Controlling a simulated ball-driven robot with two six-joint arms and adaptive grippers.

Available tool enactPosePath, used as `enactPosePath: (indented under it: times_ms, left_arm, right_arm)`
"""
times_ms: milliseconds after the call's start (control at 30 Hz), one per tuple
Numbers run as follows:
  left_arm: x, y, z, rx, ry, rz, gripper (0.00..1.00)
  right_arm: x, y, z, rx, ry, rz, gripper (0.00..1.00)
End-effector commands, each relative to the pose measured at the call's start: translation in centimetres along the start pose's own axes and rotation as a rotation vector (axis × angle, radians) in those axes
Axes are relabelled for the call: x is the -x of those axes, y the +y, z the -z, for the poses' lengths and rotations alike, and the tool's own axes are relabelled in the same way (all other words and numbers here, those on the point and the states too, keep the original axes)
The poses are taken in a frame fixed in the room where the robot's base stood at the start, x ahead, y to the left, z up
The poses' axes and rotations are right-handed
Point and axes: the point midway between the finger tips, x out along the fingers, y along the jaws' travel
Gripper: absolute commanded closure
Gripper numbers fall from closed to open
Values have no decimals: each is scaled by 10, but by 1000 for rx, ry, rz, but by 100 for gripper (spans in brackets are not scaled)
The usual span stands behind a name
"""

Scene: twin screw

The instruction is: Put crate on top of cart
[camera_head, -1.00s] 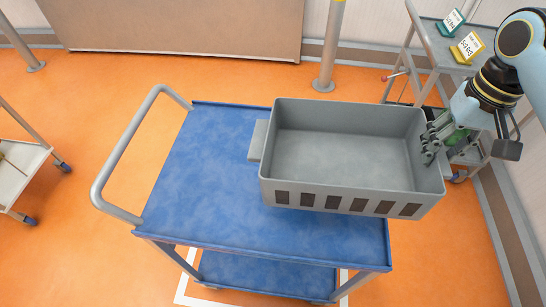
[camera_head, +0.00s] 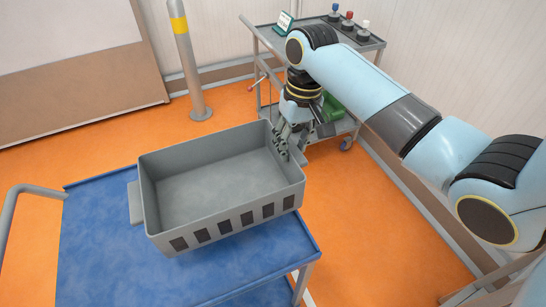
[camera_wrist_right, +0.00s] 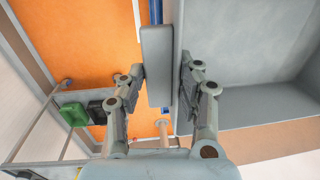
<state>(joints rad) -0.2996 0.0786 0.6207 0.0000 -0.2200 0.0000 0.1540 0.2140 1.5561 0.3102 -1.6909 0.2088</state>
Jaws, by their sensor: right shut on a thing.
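The grey open crate (camera_head: 215,190) is empty and has dark slots along its near side. It appears above the far right part of the blue cart top (camera_head: 95,245), its right end reaching past the cart's edge. I cannot tell whether it touches the cart or hangs just above it. My right gripper (camera_head: 284,146) is shut on the crate's right end. In the right wrist view, the fingers (camera_wrist_right: 163,72) sit on either side of the crate's grey end handle (camera_wrist_right: 156,60). My left gripper is not in view.
A post (camera_head: 187,65) stands at the back left. Orange floor is clear to the right of the cart.

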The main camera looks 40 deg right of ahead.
Motion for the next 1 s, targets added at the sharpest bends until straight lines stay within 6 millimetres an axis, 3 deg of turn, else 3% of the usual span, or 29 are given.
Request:
enactPosePath:
  times_ms: [100, 233, 600, 867, 900, 1000]
  left_arm:
    - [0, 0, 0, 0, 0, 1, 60]
    - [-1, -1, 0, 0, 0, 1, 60]
    - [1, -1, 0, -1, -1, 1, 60]
    - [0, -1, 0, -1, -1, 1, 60]
    - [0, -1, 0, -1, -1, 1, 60]
    - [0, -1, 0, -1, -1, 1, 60]
  right_arm:
    - [-14, -15, 19, -1, 1, 4, 100]
    - [-24, -21, 30, 0, 1, 2, 100]
    - [-64, -19, 32, 0, 1, 0, 100]
    - [-66, -18, 32, 0, 2, 0, 100]
    - [-67, -18, 31, 0, 1, -2, 66]
    - [-66, -18, 31, 0, 1, -2, 53]
